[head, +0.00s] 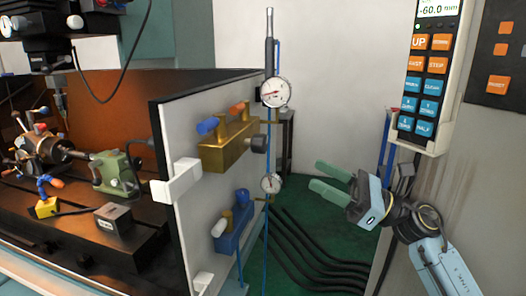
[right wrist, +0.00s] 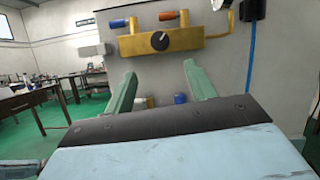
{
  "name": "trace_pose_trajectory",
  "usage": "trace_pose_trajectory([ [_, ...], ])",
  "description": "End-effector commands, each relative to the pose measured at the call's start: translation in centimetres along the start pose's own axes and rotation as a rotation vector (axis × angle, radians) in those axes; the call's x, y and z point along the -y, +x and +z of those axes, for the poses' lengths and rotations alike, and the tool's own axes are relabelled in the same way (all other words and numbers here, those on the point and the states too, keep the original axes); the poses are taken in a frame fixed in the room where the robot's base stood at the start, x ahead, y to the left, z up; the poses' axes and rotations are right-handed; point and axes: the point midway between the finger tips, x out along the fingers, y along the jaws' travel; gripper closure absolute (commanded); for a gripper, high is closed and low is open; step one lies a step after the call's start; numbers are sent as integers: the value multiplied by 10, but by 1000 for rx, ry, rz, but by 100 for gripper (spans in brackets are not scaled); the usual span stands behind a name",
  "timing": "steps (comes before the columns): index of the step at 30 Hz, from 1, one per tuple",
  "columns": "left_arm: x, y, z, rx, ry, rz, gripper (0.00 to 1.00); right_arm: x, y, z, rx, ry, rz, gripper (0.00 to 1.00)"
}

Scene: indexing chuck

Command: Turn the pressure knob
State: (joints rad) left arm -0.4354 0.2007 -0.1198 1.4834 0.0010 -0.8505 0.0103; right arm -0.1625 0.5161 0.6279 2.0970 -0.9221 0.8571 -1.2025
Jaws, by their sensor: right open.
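The pressure knob (right wrist: 159,41) is a round black knob with a pale pointer mark, on the front of a brass manifold (right wrist: 190,40) in the right wrist view. In the head view the knob (head: 259,145) sticks out to the right of the brass manifold (head: 222,152) on the grey panel. My right gripper (head: 319,178) is open and empty, its green fingers pointing toward the panel, lower than the knob and apart from it. In the right wrist view the fingertips (right wrist: 159,70) show below the knob, one on each side. My left gripper is not in view.
Blue and orange levers (head: 221,119) top the manifold. A dial gauge (head: 271,93) stands above the knob, a smaller one (head: 270,184) below. A blue valve block (head: 233,238) sits lower on the panel. A button panel (head: 424,95) hangs right. Black hoses (head: 308,245) cross the green floor.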

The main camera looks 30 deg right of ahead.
Motion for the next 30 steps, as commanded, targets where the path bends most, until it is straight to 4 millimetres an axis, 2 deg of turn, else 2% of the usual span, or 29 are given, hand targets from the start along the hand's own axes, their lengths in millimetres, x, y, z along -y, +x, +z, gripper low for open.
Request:
trace_pose_trajectory([
  [5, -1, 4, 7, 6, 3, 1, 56, 0, 26, 2, 2, 0, 4, 44],
  [12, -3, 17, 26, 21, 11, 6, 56, 0, 78, 3, 4, 3, 2, 44],
  [18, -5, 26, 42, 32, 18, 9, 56, 1, 112, 3, 4, 5, -1, 44],
  [24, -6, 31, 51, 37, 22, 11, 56, 1, 128, 1, 3, 6, -2, 44],
  [30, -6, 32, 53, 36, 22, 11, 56, 1, 130, 0, 2, 6, -3, 44],
])
